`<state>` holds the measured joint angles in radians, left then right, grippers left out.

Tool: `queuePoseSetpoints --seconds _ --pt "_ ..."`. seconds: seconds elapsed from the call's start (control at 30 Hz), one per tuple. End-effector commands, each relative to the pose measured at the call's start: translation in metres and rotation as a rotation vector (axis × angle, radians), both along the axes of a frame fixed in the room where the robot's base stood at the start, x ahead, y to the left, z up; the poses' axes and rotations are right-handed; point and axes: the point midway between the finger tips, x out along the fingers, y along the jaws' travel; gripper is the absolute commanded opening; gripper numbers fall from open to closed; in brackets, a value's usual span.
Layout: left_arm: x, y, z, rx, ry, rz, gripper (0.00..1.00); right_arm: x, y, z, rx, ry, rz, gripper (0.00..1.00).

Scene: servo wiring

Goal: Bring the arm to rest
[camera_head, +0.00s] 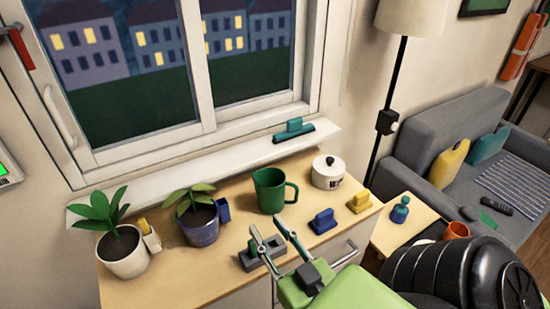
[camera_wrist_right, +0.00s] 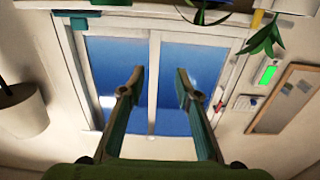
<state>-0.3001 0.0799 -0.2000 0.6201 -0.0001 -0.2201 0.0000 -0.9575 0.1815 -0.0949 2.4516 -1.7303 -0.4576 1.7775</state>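My right gripper (camera_head: 266,225) reaches up from the bottom of the head view, its green arm below it. Its two fingers are spread apart with nothing between them. In the right wrist view the gripper (camera_wrist_right: 159,84) is also open and empty, with the window behind it. In the head view the fingers appear in front of a grey block (camera_head: 248,263) on the wooden cabinet top (camera_head: 185,274); I cannot tell the gap between them. My left gripper is not in view.
The cabinet holds two potted plants (camera_head: 123,259) (camera_head: 199,227), a green pitcher (camera_head: 269,192), a white pot (camera_head: 328,175), a blue piece (camera_head: 323,221) and a yellow piece (camera_head: 360,202). A teal squeegee (camera_head: 294,130) lies on the sill. A side table (camera_head: 390,236) and sofa (camera_head: 440,125) stand right.

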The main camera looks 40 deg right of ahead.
Motion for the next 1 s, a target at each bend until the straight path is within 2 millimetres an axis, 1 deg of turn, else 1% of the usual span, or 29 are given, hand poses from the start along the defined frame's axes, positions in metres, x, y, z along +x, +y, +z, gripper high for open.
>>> queuePoseSetpoints --seconds 0.47,0.57,0.67,0.7,0.77,0.83,0.93,1.0 --pt "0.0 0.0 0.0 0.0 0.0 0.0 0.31 0.0 -0.001 0.0 0.001 0.0 -0.004 0.31" --pt "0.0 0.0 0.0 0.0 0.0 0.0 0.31 0.001 -0.01 0.0 0.002 0.005 -0.042 0.31" --pt "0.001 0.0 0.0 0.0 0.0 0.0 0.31 0.001 -0.031 -0.006 0.005 0.036 -0.135 0.31" --pt "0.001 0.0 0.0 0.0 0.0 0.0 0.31 0.0 -0.041 -0.011 0.01 0.064 -0.185 0.31" --pt "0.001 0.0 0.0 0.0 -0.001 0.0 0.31 -0.003 -0.056 -0.024 0.018 0.128 -0.258 0.31" --pt "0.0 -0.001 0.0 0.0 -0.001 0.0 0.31 -0.008 -0.069 -0.045 0.03 0.233 -0.327 0.31" --pt "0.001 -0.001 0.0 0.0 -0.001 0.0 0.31 -0.017 -0.073 -0.082 0.05 0.422 -0.369 0.31" --pt "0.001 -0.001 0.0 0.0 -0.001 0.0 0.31 -0.024 -0.065 -0.109 0.065 0.571 -0.356 0.31"
